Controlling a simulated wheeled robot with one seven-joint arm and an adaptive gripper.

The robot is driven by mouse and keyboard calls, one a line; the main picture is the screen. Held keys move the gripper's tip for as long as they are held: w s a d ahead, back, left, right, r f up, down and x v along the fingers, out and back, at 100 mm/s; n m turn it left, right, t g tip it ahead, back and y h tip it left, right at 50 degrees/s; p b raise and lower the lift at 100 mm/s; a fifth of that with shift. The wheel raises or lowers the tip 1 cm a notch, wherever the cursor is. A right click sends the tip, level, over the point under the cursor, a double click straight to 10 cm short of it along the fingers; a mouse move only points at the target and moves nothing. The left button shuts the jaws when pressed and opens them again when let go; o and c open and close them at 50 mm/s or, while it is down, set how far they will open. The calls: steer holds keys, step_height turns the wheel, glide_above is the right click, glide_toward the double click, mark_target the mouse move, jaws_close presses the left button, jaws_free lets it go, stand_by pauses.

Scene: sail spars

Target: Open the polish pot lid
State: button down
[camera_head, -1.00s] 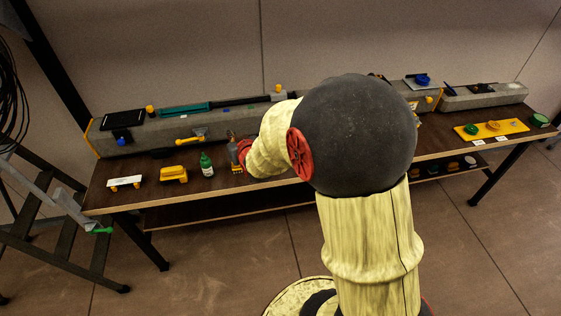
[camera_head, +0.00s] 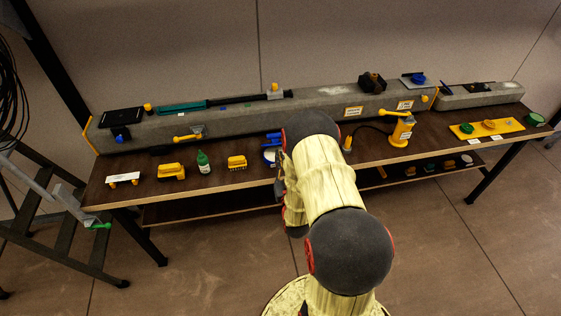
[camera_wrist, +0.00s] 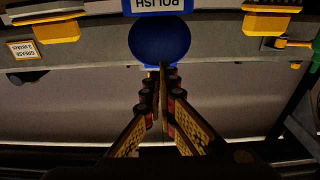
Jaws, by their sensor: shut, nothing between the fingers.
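The polish pot (camera_head: 269,156) is blue with a white label and stands near the table's front edge, partly hidden by my arm in the head view. In the wrist view its POLISH label (camera_wrist: 157,4) is upside down at the top edge. A round blue lid (camera_wrist: 158,38) shows just below the label; I cannot tell whether it is raised. My gripper (camera_wrist: 167,70) is shut and empty, its fingertips at the lid's lower edge in the wrist view; I cannot tell if they touch. In the head view my gripper (camera_head: 279,174) is small and dark, just in front of the pot.
A yellow brush (camera_head: 237,162), green bottle (camera_head: 204,163) and yellow block-like tool (camera_head: 171,171) stand left of the pot. A yellow pump (camera_head: 402,131) with a hose stands right. A long grey spar (camera_head: 330,104) lies behind. Open floor is in front.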

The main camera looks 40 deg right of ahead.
mark_target(274, 137)
steer(key=x, duration=0.6)
steer(key=shift+w, duration=0.15)
steer(key=shift+w+d+f, duration=0.15)
steer(key=shift+w+f, duration=0.05)
steer(key=shift+w, duration=0.05)
steer(key=shift+r, duration=0.15)
steer(key=shift+b+x, duration=0.95)
steer(key=shift+x, duration=0.6)
steer(key=shift+w+d, duration=0.1)
steer(key=shift+w+d+f+b, duration=0.35)
steer(key=shift+w+b, duration=0.25)
steer(key=shift+b, duration=0.1)
steer(key=shift+v, duration=4.1)
steer(key=shift+r, duration=0.15)
